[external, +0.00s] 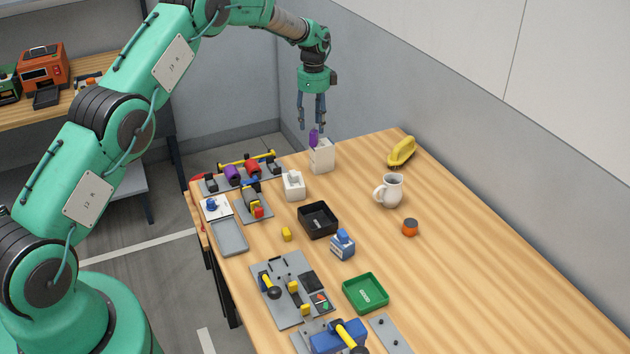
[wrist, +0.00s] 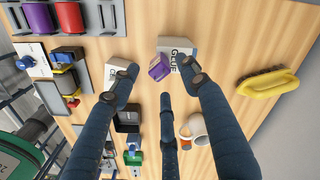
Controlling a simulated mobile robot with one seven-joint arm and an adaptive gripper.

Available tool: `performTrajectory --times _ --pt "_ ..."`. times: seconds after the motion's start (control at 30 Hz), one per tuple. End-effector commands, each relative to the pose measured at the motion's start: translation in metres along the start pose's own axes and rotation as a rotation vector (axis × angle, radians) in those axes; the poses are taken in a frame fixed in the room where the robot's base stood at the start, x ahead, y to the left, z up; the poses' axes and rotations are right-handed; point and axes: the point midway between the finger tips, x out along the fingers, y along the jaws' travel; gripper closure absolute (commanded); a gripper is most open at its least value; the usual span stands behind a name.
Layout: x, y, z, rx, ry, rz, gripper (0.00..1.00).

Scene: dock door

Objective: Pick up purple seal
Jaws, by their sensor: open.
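The purple seal (external: 314,137) stands at the top of a white box (external: 322,157) near the far edge of the table. In the wrist view the purple seal (wrist: 159,67) shows beside the lettering on the white box (wrist: 182,47), between my fingers. My gripper (external: 312,126) is directly above the box, pointing down, with its fingers apart around the height of the seal. In the wrist view my gripper (wrist: 160,85) has its fingers spread and nothing is held between them. Whether any finger touches the seal is hard to tell.
A smaller white box (external: 294,186) stands to the front left. A yellow brush (external: 401,152) and a white mug (external: 389,191) are to the right. A grey rack with purple and red rolls (external: 233,175) lies left. The wall (external: 470,140) runs close behind the table.

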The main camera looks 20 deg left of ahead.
Motion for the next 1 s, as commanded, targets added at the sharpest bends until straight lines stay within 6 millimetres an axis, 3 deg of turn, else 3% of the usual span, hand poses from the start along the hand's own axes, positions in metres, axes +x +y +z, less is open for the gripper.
performTrajectory --times 0.47,1.0 --pt "0.004 0.000 0.000 0.000 0.000 0.000 0.55" --pt "0.051 0.002 -0.001 0.000 0.000 0.000 0.55"
